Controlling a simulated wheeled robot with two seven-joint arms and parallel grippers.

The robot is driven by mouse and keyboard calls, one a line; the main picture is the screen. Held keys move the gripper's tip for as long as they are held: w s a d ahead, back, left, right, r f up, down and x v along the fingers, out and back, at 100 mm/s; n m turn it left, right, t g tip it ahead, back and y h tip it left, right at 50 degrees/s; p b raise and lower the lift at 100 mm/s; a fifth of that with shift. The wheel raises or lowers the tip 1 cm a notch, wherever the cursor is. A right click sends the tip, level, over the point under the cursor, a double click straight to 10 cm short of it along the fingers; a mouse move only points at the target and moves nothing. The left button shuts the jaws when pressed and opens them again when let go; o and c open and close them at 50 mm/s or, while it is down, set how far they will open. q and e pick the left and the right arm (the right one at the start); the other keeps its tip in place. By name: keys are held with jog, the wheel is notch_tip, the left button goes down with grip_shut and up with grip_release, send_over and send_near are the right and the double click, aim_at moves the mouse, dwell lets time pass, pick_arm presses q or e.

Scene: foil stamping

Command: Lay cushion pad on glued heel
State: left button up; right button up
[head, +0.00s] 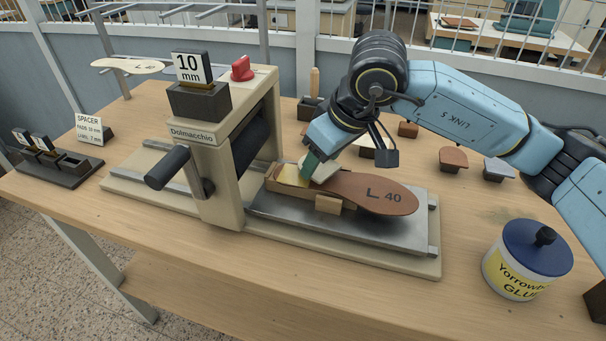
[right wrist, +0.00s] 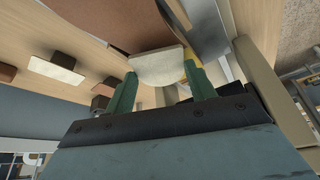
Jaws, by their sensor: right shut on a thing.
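The brown insole marked L 40 (head: 372,194) lies on the press's metal bed, its heel end toward the press head. A yellowish patch (head: 290,175) shows on the heel. My right gripper (head: 312,167) is shut on the pale cushion pad (head: 324,171) at the heel end. In the right wrist view the pad (right wrist: 157,67) sits between the green fingertips (right wrist: 160,88), beside the brown insole (right wrist: 130,22). Whether the pad touches the heel I cannot tell. My left gripper is out of view.
The Dolmacchio press (head: 205,140) stands left of the gripper, its handle (head: 168,168) projecting forward. A 10 mm block (head: 190,68) sits on top. A glue jar (head: 525,262) stands at the front right. Small blocks and pads (head: 453,158) lie behind the bed.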

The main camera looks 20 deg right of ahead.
aim_at(300, 168)
jog(key=a+n+b, duration=0.1)
jog(key=b, duration=0.1)
jog(key=w+a+n+g+y+b, duration=0.1)
jog(key=n+b, duration=0.1)
jog(key=shift+a+f+n, duration=0.1)
jog(key=shift+a+n, duration=0.1)
jog(key=shift+n, duration=0.1)
jog(key=shift+a+r+n+y+b, duration=0.3)
jog(key=shift+a+r+n+b, duration=0.15)
jog(key=shift+n+b, duration=0.35)
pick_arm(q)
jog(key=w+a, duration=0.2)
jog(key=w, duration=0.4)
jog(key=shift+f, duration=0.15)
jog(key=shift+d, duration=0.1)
pick_arm(e)
jog(key=shift+f+b, duration=0.1)
jog(key=shift+b, duration=0.4)
jog(key=shift+f+b, duration=0.45)
jog(key=shift+f, duration=0.05)
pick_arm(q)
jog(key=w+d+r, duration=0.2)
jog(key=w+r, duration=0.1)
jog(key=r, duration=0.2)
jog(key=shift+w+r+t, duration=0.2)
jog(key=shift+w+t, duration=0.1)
pick_arm(e)
jog(key=shift+f, duration=0.25)
